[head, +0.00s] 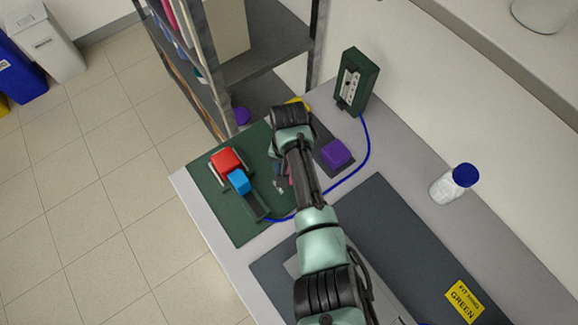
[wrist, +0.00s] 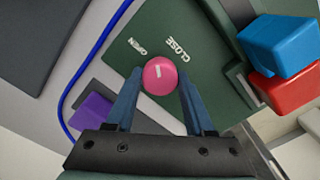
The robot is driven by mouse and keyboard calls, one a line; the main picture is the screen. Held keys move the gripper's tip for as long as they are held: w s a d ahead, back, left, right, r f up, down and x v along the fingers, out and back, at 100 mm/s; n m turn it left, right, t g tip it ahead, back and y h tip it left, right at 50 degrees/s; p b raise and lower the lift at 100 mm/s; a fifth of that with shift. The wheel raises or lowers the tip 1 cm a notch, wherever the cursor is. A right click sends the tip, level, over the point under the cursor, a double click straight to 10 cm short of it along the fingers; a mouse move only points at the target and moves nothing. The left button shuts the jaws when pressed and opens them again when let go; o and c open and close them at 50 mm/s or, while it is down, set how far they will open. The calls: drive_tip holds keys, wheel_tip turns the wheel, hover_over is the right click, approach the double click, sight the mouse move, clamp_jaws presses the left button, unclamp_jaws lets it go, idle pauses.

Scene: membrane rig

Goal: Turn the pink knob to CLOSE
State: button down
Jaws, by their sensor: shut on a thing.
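The round pink knob (wrist: 160,75) sits on the dark green plate (wrist: 205,22) in the wrist view. A short white mark shows on its top, pointing roughly between the white OPEN (wrist: 137,46) and CLOSE (wrist: 177,48) labels; I cannot tell exactly which it favours. My gripper (wrist: 160,80) has its two blue fingers either side of the knob and is shut on it. In the head view my arm reaches over the green plate (head: 210,205) and hides most of the knob.
Red (head: 227,159) and blue (head: 238,181) blocks sit on the plate's left part. A purple block (head: 336,153) lies to the right. A blue cable (head: 368,150) runs to an upright green box (head: 357,80).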

drive_tip(key=m+p, duration=0.1)
drive_tip(key=m, duration=0.4)
drive_tip(key=shift+m, duration=0.3)
drive_tip(key=m, duration=0.4)
drive_tip(key=shift+w+d+m, duration=0.1)
drive_tip(key=shift+m, duration=0.3)
drive_tip(key=shift+c, duration=1.3)
unclamp_jaws()
wheel_tip(320, 180, up, 13)
drive_tip(key=b, duration=0.1)
